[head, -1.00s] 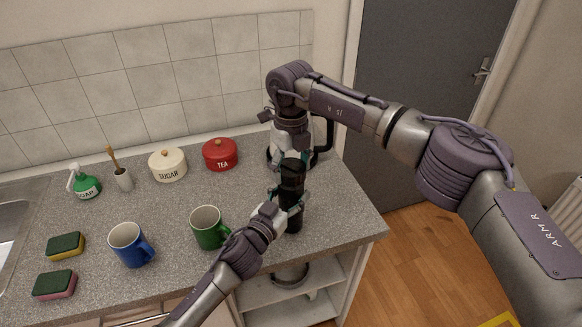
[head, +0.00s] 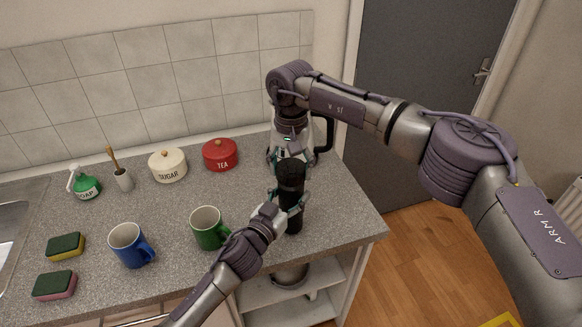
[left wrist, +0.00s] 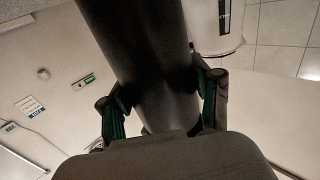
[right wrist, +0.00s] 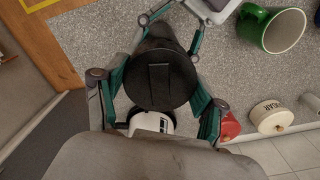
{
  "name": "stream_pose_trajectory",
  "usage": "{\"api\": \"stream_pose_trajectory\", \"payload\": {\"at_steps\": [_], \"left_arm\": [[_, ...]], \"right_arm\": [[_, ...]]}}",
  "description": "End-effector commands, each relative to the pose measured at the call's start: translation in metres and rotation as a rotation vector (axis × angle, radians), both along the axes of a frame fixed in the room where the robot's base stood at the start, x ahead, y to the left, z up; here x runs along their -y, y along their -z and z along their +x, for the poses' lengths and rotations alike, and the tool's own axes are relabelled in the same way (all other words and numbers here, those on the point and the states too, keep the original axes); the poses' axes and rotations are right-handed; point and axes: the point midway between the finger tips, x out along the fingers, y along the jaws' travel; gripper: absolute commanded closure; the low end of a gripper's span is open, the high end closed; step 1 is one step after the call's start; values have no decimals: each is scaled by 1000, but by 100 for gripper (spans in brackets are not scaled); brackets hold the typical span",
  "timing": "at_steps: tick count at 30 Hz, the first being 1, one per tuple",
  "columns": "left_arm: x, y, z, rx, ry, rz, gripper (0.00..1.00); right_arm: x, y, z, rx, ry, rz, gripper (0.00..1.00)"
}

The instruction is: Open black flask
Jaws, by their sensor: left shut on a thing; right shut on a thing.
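The black flask (head: 291,178) stands upright near the right part of the counter. My left gripper (head: 288,207) is shut on its body from the front. The left wrist view shows the dark flask body (left wrist: 150,50) between the two green-padded fingers (left wrist: 163,108). My right gripper (head: 289,168) reaches down from above and is shut on the flask's top. The right wrist view shows the round black lid (right wrist: 160,78) with a raised bar between the fingers (right wrist: 160,95). Whether the lid is loose from the body cannot be seen.
A green mug (head: 208,230) stands close left of the flask, with a blue mug (head: 130,246) farther left. The red tea pot (head: 220,155) and cream sugar pot (head: 168,166) are behind. A kettle-like appliance (head: 318,150) is close behind the flask. Two sponges lie at left.

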Motion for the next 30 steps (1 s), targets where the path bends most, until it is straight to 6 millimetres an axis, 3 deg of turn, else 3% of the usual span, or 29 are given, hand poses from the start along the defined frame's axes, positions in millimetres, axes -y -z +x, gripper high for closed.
{"api": "stream_pose_trajectory", "payload": {"at_steps": [3,30], "left_arm": [[0,1,0,-2,1,1,100],[0,1,0,-2,0,0,100]], "right_arm": [[-1,0,0,-1,-124,1,72],[-1,-8,0,0,-123,1,72]]}}
